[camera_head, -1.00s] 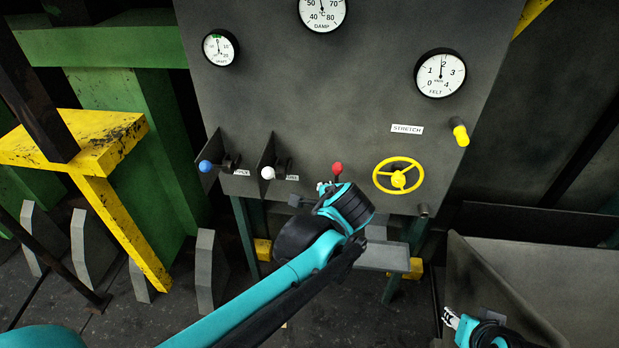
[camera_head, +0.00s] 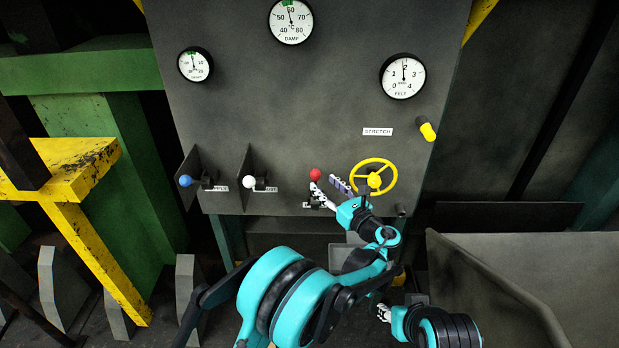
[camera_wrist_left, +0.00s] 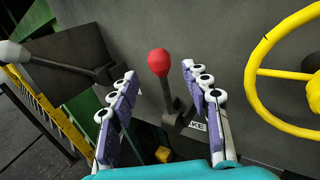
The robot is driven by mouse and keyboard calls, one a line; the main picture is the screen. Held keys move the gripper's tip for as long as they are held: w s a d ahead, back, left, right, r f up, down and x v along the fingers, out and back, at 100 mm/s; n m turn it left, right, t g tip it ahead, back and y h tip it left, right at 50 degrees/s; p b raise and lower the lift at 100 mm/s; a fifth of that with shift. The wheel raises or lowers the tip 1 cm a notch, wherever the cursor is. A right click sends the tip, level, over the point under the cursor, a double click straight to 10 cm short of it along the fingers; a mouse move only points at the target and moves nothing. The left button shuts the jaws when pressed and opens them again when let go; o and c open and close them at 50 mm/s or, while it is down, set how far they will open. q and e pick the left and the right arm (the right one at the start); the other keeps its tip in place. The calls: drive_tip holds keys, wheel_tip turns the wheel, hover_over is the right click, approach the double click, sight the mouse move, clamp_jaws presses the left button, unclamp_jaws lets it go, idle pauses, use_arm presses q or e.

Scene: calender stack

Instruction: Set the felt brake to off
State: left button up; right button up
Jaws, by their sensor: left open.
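The brake lever with a red knob (camera_head: 315,174) stands at the lower edge of the grey panel. In the left wrist view its red knob (camera_wrist_left: 158,62) and dark shaft stand up between my fingers. A label beside its base is partly hidden and shows "AKE". My left gripper (camera_head: 330,187) is open at the lever. In the left wrist view, the left gripper (camera_wrist_left: 160,76) has one purple-padded finger on each side of the lever, with visible gaps. My right gripper (camera_head: 383,312) is low at the bottom, partly hidden; its opening is unclear.
A yellow handwheel (camera_head: 373,178) sits close to the right of the lever. A white-knobbed lever (camera_head: 249,182) and a blue-knobbed lever (camera_head: 185,181) with side plates are to the left. A yellow handle (camera_head: 427,131) and the felt gauge (camera_head: 403,76) are higher right.

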sight(318, 179)
use_arm(q)
drive_tip(key=x, duration=0.6)
clamp_jaws()
